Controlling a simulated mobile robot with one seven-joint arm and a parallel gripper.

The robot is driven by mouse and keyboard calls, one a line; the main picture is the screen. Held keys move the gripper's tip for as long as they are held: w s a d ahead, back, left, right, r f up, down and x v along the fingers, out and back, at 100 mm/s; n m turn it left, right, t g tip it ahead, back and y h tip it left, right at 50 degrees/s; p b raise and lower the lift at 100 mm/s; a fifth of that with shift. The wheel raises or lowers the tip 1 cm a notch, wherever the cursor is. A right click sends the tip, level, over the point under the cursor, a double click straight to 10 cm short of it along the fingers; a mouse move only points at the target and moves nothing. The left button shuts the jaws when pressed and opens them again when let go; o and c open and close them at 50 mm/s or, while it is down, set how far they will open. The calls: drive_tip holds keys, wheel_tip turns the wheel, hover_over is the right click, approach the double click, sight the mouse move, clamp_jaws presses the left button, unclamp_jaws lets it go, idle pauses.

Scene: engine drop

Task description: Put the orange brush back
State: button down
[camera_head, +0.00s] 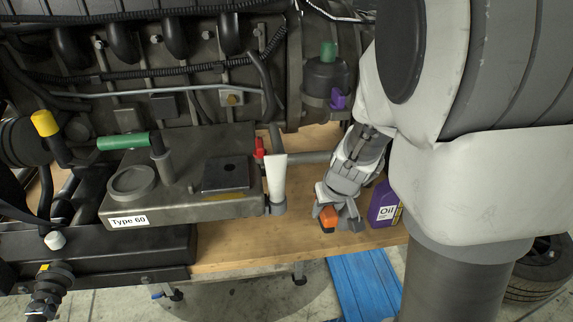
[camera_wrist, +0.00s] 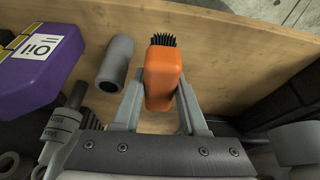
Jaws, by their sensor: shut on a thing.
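The orange brush (camera_wrist: 163,78) has an orange body and black bristles. In the wrist view it sits between the two fingers of my gripper (camera_wrist: 160,105), which is shut on it, with the bristles pointing away from the palm. In the head view the brush (camera_head: 328,216) shows at the fingertips of my gripper (camera_head: 338,218), over the front part of the wooden bench (camera_head: 240,255). I cannot tell whether the brush touches the bench top.
A purple oil container (camera_head: 384,204) stands just right of my gripper. A grey cylinder (camera_wrist: 116,62) lies beside the brush. A white upright piece (camera_head: 276,178), a red item (camera_head: 260,148) and the Type 60 engine block (camera_head: 225,207) are to the left. Bare wood lies between.

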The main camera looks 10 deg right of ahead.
drive_tip(key=w+a+f, duration=0.2)
drive_tip(key=a, duration=0.1)
drive_tip(key=shift+w+a+f, duration=0.1)
drive_tip(key=shift+w+f, duration=0.25)
drive_tip(key=shift+f+b, duration=1.25)
drive_tip(key=shift+f, duration=0.45)
drive_tip(key=shift+f+b, duration=0.3)
drive_tip(key=shift+c, duration=2.2)
unclamp_jaws()
drive_tip(key=shift+r, duration=0.15)
